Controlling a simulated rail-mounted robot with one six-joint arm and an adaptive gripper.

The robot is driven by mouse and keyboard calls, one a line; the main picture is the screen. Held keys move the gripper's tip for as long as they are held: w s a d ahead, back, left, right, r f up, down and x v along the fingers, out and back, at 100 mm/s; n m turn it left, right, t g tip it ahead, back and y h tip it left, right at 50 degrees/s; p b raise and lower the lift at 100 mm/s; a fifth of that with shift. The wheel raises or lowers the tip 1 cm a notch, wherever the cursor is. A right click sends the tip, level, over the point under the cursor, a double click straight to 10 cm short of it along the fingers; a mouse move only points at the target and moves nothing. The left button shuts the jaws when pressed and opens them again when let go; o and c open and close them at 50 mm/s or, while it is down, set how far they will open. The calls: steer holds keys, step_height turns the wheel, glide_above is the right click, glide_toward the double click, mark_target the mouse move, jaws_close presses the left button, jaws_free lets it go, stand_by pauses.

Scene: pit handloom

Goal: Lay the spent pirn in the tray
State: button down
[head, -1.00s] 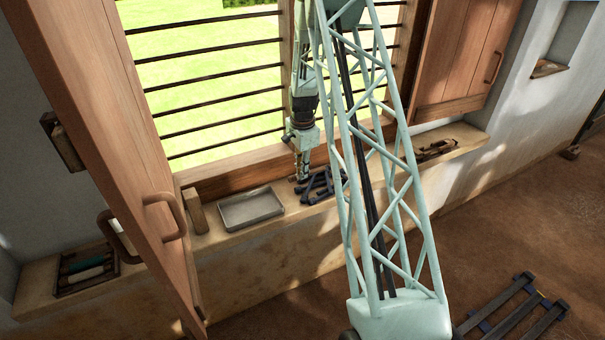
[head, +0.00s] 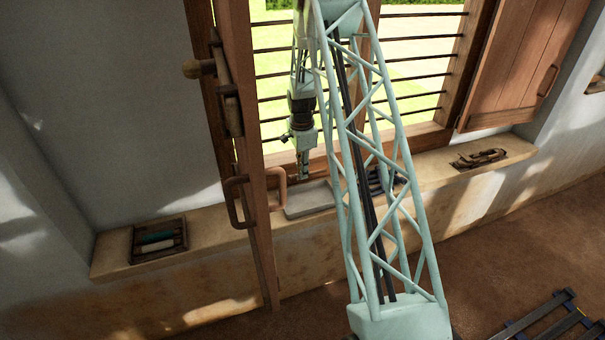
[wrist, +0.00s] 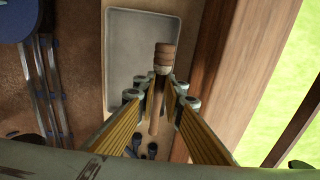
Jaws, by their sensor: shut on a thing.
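The spent pirn (wrist: 163,60), a bare brown wooden stick with a ringed thicker head, is held between the fingertips of my gripper (wrist: 158,95). In the wrist view its head overlaps the near part of the grey tray (wrist: 130,42), which looks empty. In the head view my gripper (head: 304,174) points down above the tray (head: 309,206) on the window sill, near its back edge. The pirn is too small to make out clearly there. The height between pirn and tray cannot be told exactly.
An open wooden shutter (head: 258,170) with handles stands just left of the tray. A wooden box (head: 181,226) with a teal and a pale roll sits farther left. Dark blue pieces (head: 385,180) lie right of the tray, partly behind my arm. A brown tool (head: 480,159) lies farther right.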

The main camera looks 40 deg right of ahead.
steer(key=shift+w+a, duration=0.4)
steer(key=shift+a, duration=0.25)
steer(key=shift+f, duration=0.2)
steer(key=shift+f+b, duration=0.7)
steer(key=shift+f, duration=1.85)
steer(key=shift+f+b, duration=1.25)
steer(key=shift+f, duration=0.6)
steer(key=c, duration=2.6)
jaws_free()
steer(key=shift+c, duration=0.2)
steer(key=shift+r, duration=0.1)
